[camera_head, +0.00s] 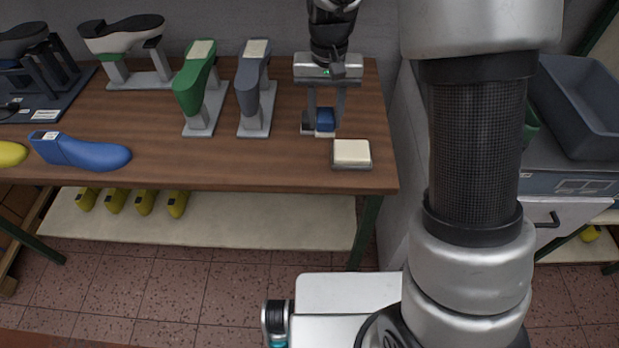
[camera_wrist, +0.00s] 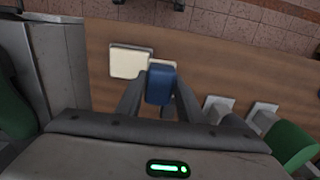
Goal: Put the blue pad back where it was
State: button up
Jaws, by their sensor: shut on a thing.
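My gripper (camera_head: 324,120) points down over the right part of the wooden table and is shut on the blue pad (camera_head: 325,117). The blue pad also shows in the wrist view (camera_wrist: 160,84), between the two fingers. A pale, dark-edged thing (camera_head: 325,131) shows just below and in front of the blue pad; its pale edge shows beside the pad in the wrist view (camera_wrist: 162,62). The rest of it is hidden, and I cannot tell whether the pad touches it. A cream pad on a grey base (camera_head: 351,153) lies near the table's front right corner, apart from the gripper.
A grey last stand (camera_head: 254,90) and a green one (camera_head: 197,88) stand left of my gripper. A blue last (camera_head: 80,152) lies at the front left of the wooden table (camera_head: 230,165). The table between the blue last and the cream pad is clear.

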jog(key=a+f+b, duration=0.1)
jog(key=f, duration=0.3)
jog(key=a+f+b, duration=0.1)
jog(key=f, duration=0.3)
jog(key=a+f+b, duration=0.2)
jog(key=f, duration=0.2)
jog(key=shift+w+a, duration=0.1)
jog(key=shift+w, duration=0.25)
jog(key=shift+f, duration=0.1)
jog(key=o, duration=1)
jog(key=shift+c, duration=0.2)
